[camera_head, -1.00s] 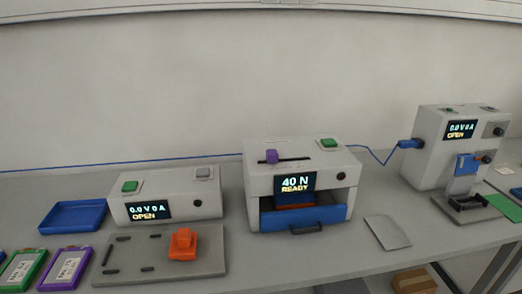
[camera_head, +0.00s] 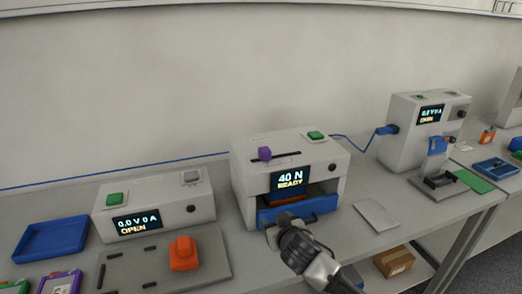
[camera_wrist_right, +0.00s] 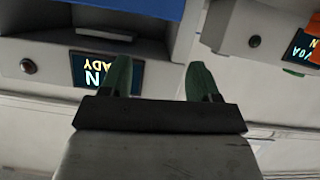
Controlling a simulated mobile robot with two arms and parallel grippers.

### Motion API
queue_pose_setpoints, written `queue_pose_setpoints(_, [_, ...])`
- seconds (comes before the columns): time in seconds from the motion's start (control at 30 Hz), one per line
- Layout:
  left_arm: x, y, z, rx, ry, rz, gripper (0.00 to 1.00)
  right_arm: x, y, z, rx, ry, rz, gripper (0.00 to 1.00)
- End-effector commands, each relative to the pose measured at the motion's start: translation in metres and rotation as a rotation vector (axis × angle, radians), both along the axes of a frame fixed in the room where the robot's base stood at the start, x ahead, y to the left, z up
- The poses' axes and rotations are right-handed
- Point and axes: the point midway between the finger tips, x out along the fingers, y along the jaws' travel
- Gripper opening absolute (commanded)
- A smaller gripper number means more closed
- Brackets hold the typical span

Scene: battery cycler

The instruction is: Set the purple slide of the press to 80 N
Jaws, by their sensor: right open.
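The press (camera_head: 240,190) is a pale grey box in the middle of the bench in the head view. Its purple slide (camera_head: 265,153) sits near the left end of a dark slot on top. Its display (camera_head: 290,179) reads 40 N, READY. My right gripper (camera_head: 272,235) is in front of the press, by its blue drawer (camera_head: 327,206), and hides part of the drawer front. In the right wrist view the two green fingers (camera_wrist_right: 160,78) are apart with nothing between them, and the press display (camera_wrist_right: 92,70) shows upside down behind them. My left gripper is not in view.
A grey device (camera_head: 160,204) reading 0.0 V 0 A, OPEN stands left of the press. An orange block (camera_head: 184,253) sits on a plate before it. A blue tray (camera_head: 50,238) is at left. Another device (camera_head: 400,140) stands at right. A grey sheet (camera_head: 377,215) lies between.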

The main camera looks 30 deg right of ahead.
Motion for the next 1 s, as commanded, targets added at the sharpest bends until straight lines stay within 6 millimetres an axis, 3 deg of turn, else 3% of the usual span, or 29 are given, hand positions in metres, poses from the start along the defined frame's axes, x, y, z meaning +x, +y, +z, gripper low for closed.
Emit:
queue_pose_setpoints(0.03, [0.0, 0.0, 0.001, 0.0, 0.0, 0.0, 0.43, 0.017, -0.013, 0.029, -0.008, -0.082, -0.003, 0.62])
queue_pose_setpoints(0.13, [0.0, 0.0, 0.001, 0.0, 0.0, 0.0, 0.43, 0.04, -0.032, 0.078, -0.005, -0.226, 0.001, 0.62])
queue_pose_setpoints(0.2, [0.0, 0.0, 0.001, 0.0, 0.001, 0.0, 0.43, 0.051, -0.041, 0.105, 0.0, -0.301, 0.007, 0.62])
queue_pose_setpoints(0.3, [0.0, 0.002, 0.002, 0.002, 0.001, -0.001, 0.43, 0.058, -0.048, 0.125, 0.005, -0.356, 0.016, 0.62])
queue_pose_setpoints(0.47, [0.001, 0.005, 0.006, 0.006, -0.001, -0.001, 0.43, 0.07, -0.052, 0.13, 0.009, -0.367, 0.016, 0.62])
queue_pose_setpoints(1.0, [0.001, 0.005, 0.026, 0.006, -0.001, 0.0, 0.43, 0.15, -0.071, 0.128, 0.009, -0.364, 0.015, 0.62])
